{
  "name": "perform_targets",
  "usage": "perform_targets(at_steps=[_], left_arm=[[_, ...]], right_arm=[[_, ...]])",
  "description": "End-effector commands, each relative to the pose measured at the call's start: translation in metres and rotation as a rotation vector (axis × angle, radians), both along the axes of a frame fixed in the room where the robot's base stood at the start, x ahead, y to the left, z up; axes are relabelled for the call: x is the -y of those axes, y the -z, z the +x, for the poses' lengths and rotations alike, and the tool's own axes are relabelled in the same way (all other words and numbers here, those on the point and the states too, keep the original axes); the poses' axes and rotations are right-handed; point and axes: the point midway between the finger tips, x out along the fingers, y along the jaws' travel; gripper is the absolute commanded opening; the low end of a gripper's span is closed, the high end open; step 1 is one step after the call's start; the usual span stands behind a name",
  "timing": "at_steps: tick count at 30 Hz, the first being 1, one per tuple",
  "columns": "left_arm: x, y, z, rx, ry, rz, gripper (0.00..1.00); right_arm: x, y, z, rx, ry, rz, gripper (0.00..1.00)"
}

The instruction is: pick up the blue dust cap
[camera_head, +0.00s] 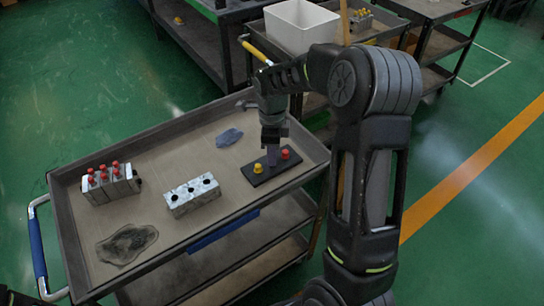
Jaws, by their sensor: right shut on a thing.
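A black strip (258,175) lies at the right end of the cart's top. A yellow cap (257,168) and a red cap (285,154) stand on it. My right gripper (272,159) points down between these two caps, low at the strip. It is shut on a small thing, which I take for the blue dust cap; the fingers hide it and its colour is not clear. I cannot tell whether it still touches the strip. A silver valve block (192,196) with open dark holes sits mid-cart. My left gripper is not in view.
A second valve block (110,186) with several red caps stands at the cart's left. A blue-grey cloth (229,137) and a dark patch (127,244) lie on the top. The raised cart rim (175,127) surrounds it. A white bin (300,25) stands behind.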

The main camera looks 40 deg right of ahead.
Motion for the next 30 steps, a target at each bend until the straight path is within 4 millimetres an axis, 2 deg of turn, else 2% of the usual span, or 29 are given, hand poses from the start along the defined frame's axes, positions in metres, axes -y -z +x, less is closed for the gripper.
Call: perform_targets(at_steps=[15, 19, 30], left_arm=[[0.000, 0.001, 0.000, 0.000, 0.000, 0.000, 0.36], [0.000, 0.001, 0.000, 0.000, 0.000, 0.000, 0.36], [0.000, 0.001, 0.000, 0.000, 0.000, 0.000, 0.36]], right_arm=[[0.000, -0.086, 0.001, 0.004, 0.001, 0.000, 0.00], [0.000, -0.094, 0.001, 0.003, 0.000, 0.000, 0.00], [0.000, -0.094, 0.000, 0.001, 0.000, 0.000, 0.00]])
